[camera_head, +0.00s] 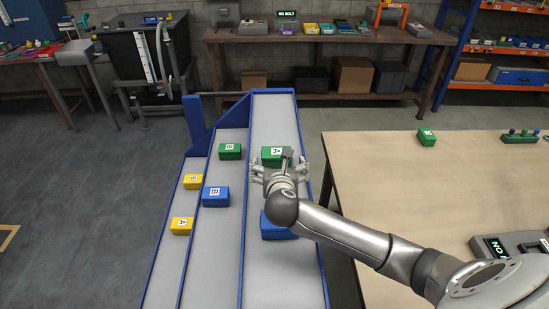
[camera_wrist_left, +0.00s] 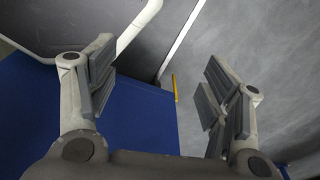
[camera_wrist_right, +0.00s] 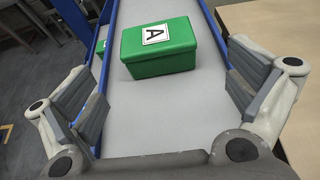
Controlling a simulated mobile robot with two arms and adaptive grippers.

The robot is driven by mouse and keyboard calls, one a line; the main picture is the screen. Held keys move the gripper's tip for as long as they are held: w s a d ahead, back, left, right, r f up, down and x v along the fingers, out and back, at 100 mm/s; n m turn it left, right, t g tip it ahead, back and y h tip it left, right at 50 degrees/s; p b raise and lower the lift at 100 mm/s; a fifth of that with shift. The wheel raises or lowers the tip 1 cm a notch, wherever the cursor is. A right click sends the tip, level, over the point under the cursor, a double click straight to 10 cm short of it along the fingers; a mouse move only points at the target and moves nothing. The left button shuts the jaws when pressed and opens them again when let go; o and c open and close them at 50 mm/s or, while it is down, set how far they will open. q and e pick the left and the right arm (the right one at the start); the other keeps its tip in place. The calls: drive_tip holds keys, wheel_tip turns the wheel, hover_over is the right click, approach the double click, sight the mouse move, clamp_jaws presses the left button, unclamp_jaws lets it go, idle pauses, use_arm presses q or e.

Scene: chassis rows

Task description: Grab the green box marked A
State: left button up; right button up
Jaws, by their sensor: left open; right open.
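The green box marked A (camera_head: 272,154) sits in the right, highest lane of the stepped blue and grey rack. In the right wrist view the green box marked A (camera_wrist_right: 158,50) lies ahead of my fingers, its label facing up. My right gripper (camera_head: 284,168) is open and just on the near side of the box, partly covering it in the head view. In its own view the right gripper (camera_wrist_right: 165,98) has nothing between its fingers. My left gripper (camera_wrist_left: 160,85) is open and empty in its wrist view, over a blue surface; it is not in the head view.
A blue box (camera_head: 275,228) is partly hidden under my right arm in the same lane. The middle lane holds a green B box (camera_head: 230,152) and a blue B box (camera_head: 215,196). Yellow boxes (camera_head: 192,181) sit in the left lane. A wooden table (camera_head: 370,170) stands right.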

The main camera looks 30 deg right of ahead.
sight(277, 158)
drive_tip(key=x, duration=0.3)
drive_tip(key=shift+w+f, duration=0.1)
drive_tip(key=shift+w, duration=0.25)
drive_tip(key=shift+p+x, duration=0.65)
drive_tip(key=shift+x, duration=0.15)
drive_tip(key=shift+p+x, duration=0.3)
drive_tip(key=shift+x, duration=1.65)
drive_tip(key=shift+s, duration=0.1)
drive_tip(key=shift+c, duration=0.6)
use_arm(q)
drive_tip(key=shift+s+r, duration=0.7)
drive_tip(key=shift+r, duration=0.3)
use_arm(e)
drive_tip(key=c, duration=1)
drive_tip(key=shift+r, duration=0.3)
